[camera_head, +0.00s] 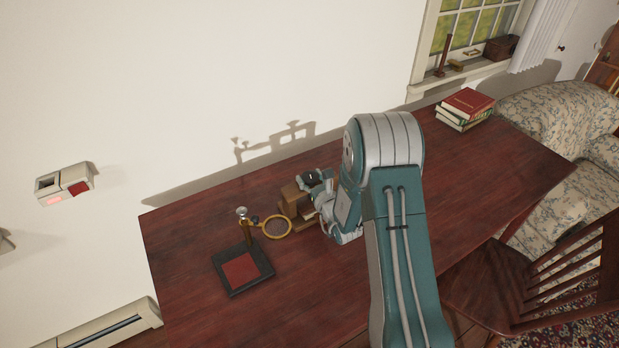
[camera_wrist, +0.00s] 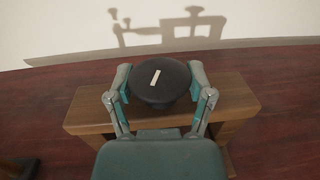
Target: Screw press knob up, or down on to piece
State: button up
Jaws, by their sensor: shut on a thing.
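The press is a brown wooden frame (camera_wrist: 232,97) standing on the dark red desk. Its round black knob (camera_wrist: 160,82) has a short white mark on top, tilted a little from upright in the wrist view. My gripper (camera_wrist: 160,88) is shut on the knob, with one finger on its left side and one on its right. In the head view the press (camera_head: 290,197) is partly hidden behind my gripper (camera_head: 314,180) and arm. The inside of the press and any piece under the knob are hidden.
Left of the press stand a yellow ring (camera_head: 278,226) on a stand and a black base with a red pad (camera_head: 241,269). Books (camera_head: 465,108) lie at the desk's far right. The wall is close behind the press.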

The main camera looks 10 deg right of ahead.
dwell(0.4)
jog(key=o, duration=1.1)
jog(key=v, duration=1.2)
jog(key=shift+a+f, duration=0.1)
jog(key=shift+a, duration=0.05)
